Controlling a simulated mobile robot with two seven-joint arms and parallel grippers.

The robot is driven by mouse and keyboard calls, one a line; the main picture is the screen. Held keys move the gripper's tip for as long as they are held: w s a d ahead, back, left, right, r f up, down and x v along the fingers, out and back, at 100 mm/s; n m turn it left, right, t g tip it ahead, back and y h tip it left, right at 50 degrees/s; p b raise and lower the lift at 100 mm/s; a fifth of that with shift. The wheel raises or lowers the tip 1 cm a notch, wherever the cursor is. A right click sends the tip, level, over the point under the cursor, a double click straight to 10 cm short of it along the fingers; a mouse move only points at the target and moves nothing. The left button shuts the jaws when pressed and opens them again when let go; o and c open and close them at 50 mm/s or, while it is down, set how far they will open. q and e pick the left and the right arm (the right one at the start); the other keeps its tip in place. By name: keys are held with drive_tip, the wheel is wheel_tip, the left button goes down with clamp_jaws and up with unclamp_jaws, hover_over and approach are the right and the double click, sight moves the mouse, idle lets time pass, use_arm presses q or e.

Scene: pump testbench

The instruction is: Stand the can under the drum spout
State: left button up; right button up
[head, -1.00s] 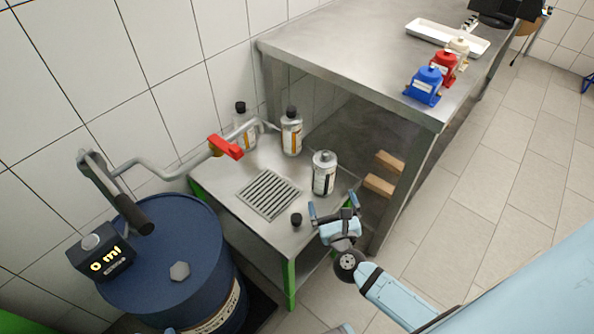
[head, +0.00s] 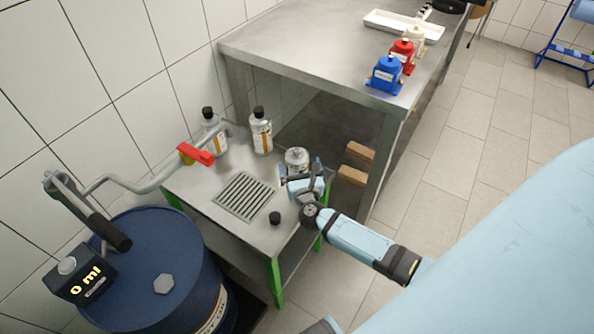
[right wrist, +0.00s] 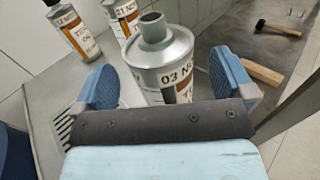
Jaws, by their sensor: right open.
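The silver can (head: 297,158) stands upright, without a cap, on the right part of the low steel stand. In the right wrist view the same can (right wrist: 165,62) has an open neck and a label reading "03". My right gripper (head: 301,174) is open, its fingers on either side of the can; whether they touch it I cannot tell. In the right wrist view the open gripper (right wrist: 168,84) hides the can's lower part. My left gripper is not in view.
Two capped bottles, one beside the spout (head: 214,135) and one to its right (head: 260,132), stand at the back. A loose black cap (head: 275,217) lies near the front edge. The blue drum (head: 150,260) stands left. A steel bench (head: 300,60) rises behind. The grate is clear.

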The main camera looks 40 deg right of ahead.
drive_tip(key=x, duration=0.2)
drive_tip(key=shift+w+d+f, duration=0.1)
drive_tip(key=shift+w, duration=0.15)
drive_tip(key=c, duration=1.8)
